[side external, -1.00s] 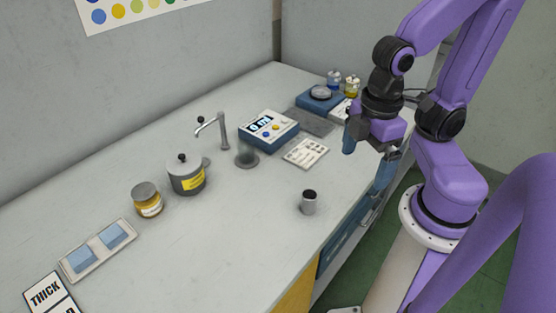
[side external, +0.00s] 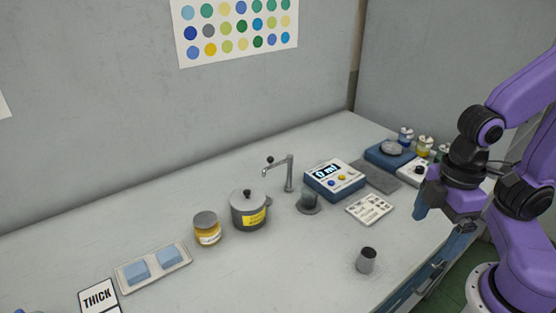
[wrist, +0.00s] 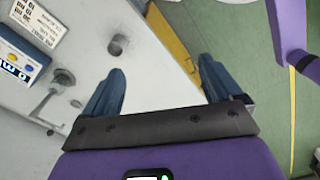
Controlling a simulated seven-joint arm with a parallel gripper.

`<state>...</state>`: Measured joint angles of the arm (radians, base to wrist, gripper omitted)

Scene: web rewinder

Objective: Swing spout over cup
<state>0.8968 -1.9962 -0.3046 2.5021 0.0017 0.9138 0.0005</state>
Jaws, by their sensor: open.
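A grey metal spout (side external: 277,165) stands on a post on the bench in the side external view. Its arm points left, toward the pot and away from the cup. A small dark knob shows by its tip. A translucent cup (side external: 309,199) stands on a round base to the right of the post. In the wrist view the spout (wrist: 45,102) and the cup (wrist: 63,78) are at the left. My gripper (side external: 443,212) is above the right front edge of the bench, well apart from both. In the wrist view its blue fingers (wrist: 161,66) are spread and empty.
A grey pot (side external: 249,210) and a yellow jar (side external: 207,230) stand left of the spout. A blue readout box (side external: 334,180) showing 0 ml is behind the cup. A small dark-topped cylinder (side external: 366,261) stands near the front. The bench between it and the cup is clear.

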